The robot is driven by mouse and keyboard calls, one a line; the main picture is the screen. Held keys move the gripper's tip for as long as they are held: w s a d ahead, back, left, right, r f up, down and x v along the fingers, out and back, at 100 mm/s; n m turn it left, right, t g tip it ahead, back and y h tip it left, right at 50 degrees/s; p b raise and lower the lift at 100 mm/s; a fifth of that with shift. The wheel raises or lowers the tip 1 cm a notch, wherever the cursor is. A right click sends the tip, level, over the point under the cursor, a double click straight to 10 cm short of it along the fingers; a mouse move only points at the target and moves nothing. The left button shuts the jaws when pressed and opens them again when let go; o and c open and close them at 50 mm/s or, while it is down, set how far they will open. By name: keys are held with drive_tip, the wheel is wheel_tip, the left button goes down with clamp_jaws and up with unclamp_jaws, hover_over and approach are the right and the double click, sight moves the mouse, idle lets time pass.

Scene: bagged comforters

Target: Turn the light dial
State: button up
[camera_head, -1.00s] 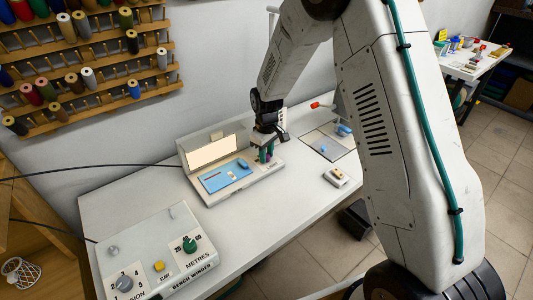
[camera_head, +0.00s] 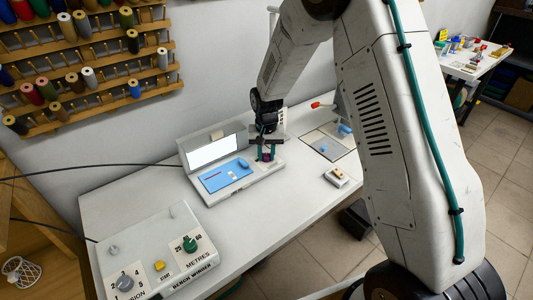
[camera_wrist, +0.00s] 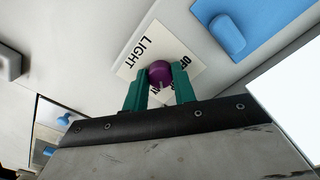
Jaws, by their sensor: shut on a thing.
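The light dial (camera_wrist: 160,72) is a purple knob on a white plate printed "LIGHT" in the wrist view. In the head view a little purple of it (camera_head: 267,157) shows below the fingers, at the right end of the grey bench unit (camera_head: 225,198). My gripper (camera_wrist: 160,88) is shut on the dial, with one teal finger on each side. Its pale pointer mark faces the lower edge of the wrist picture. The unit's upright light panel (camera_head: 214,151) glows bright white. Part of the plate's lettering is hidden by the dial and fingers.
A blue plate (camera_head: 226,175) with a small slider lies left of the dial. A bench winder box (camera_head: 150,250) with several knobs stands at the front left. The table middle is clear.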

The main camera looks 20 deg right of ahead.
sight(266, 155)
drive_tip(key=shift+m, duration=1.1)
drive_tip(key=shift+w, duration=0.1)
drive_tip(key=o, duration=1)
wheel_tip(266, 155, up, 8)
drive_tip(key=shift+f, duration=0.1)
